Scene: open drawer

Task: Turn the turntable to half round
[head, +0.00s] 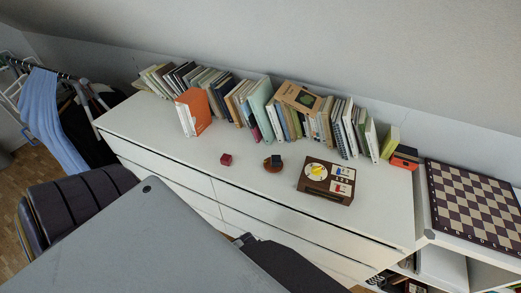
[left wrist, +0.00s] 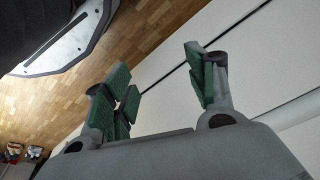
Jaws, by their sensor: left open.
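A brown box (head: 326,188) sits on top of the white dresser, right of centre in the head view. On its upper face is a round white turntable (head: 315,178) with a yellow piece on it. Beside the turntable are small blue and red parts on white plates and a row of markings too small to read. My left gripper (left wrist: 158,68) shows in the left wrist view with green-padded fingers spread wide and nothing between them. It is over the floor and the dresser's drawer fronts, away from the box. My right gripper is not in view.
A red cube (head: 226,160) and a round brown dish (head: 268,166) with a dark cube (head: 276,160) stand left of the box on the dresser top (head: 165,128). Books line the wall behind. A chessboard (head: 472,204) lies at right. A dark chair (head: 75,205) is at left.

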